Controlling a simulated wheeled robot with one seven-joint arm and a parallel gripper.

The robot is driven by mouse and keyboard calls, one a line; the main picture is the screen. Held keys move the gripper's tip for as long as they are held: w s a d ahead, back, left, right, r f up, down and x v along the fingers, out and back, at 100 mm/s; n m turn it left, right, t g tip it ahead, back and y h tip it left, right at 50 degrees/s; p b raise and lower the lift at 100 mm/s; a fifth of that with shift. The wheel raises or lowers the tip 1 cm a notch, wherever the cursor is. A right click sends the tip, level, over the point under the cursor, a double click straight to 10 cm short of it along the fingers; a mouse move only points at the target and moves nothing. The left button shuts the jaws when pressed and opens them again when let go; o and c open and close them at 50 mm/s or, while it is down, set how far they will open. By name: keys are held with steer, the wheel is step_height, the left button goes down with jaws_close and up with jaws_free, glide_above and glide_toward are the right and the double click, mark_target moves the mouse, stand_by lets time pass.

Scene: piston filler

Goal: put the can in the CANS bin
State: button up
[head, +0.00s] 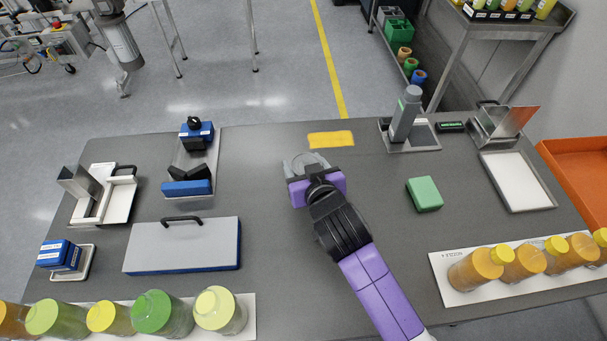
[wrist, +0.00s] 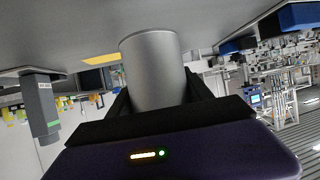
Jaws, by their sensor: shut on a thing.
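The can is a plain grey metal cylinder (wrist: 155,72), seen close up in the wrist view. My gripper (wrist: 158,100) is shut on it, with a dark finger on each side. In the head view my gripper (head: 304,170) is over the back middle of the grey table, beside a yellow patch. A little of the can shows there past the purple wrist; the rest is hidden. I cannot tell whether the can touches the table. I can read no CANS label; an orange bin (head: 582,160) stands at the right edge, partly cut off.
A grey upright device (head: 405,115) and a green block (head: 424,194) stand to the right. A white panel (head: 517,182) lies beyond them. Orange jars (head: 475,270) line the front right, green and yellow jars (head: 160,313) the front left. A lidded blue-grey box (head: 182,245) lies left.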

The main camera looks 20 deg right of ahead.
steer(key=shift+f, duration=2.25)
steer(key=shift+f, duration=0.15)
steer(key=o, duration=1.3)
steer(key=shift+o, duration=0.2)
steer(key=shift+s+r, duration=0.1)
steer(key=shift+r, duration=0.1)
steer(key=b+v, duration=0.2)
steer(key=v, duration=1)
steer(key=shift+f, duration=0.1)
